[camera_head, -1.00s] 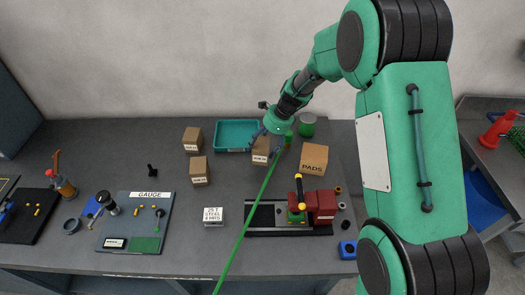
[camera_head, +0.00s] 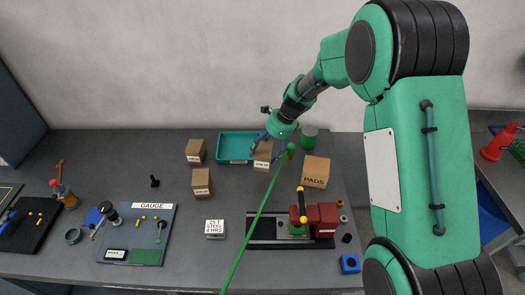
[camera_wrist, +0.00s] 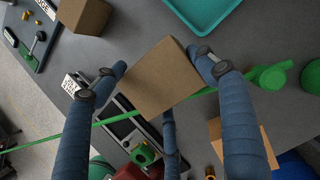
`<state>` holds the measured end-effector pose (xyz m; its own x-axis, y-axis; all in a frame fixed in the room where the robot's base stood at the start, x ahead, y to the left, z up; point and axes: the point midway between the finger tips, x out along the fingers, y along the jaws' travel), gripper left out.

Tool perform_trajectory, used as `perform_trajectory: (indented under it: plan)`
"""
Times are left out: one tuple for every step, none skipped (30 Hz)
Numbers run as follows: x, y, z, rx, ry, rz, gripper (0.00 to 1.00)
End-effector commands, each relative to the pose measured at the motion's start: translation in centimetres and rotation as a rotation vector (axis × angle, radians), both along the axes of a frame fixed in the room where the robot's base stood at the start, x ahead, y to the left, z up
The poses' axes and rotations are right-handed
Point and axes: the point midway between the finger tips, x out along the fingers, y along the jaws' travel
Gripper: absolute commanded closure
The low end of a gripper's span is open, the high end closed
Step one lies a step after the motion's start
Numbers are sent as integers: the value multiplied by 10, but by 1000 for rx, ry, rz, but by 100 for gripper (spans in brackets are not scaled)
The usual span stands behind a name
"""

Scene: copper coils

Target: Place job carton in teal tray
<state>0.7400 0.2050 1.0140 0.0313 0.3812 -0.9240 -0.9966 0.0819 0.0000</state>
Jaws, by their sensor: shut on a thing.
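My gripper (camera_head: 266,143) is shut on a brown job carton (camera_head: 263,156) with a white label, just right of the teal tray (camera_head: 222,160). In the wrist view the carton (camera_wrist: 160,80) sits between blue fingers, tilted in the picture; a third finger shows below it. The teal tray (camera_wrist: 205,28) lies beyond it at the top; the visible part is empty. Whether the carton clears the bench is hard to tell. Two similar cartons stand left of the tray, one at the back (camera_head: 195,147) and one nearer (camera_head: 201,178).
A PADS box (camera_head: 316,172) and a green cylinder (camera_head: 309,137) stand to the right. A long thin green line (camera_head: 250,228) crosses in front of the carton's right side. A red machine (camera_head: 318,217) and a gauge board (camera_head: 150,220) lie nearer. Bench between the cartons is clear.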

Motion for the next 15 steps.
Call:
perform_trajectory:
  plan:
    - [0,1,0,-1,0,-3,84]
    - [0,1,-1,-2,1,-6,84]
    - [0,2,-2,-4,2,-14,84]
    - [-1,4,-4,-7,3,-23,84]
    - [-1,5,-5,-9,5,-31,84]
    - [-1,7,-8,-12,8,-47,84]
    - [-1,9,-10,-16,8,-60,84]
    - [-2,11,-12,-20,9,-75,84]
    - [-2,14,-16,-26,12,-97,84]
    - [-2,17,-18,-30,11,-113,84]
    - [-3,19,-21,-34,14,-132,84]
    - [-3,22,-24,-38,14,-157,84]
    - [-4,24,-27,-42,16,-174,84]
    - [-4,27,-29,-45,17,-191,84]
    - [-4,29,-32,-48,17,-212,84]
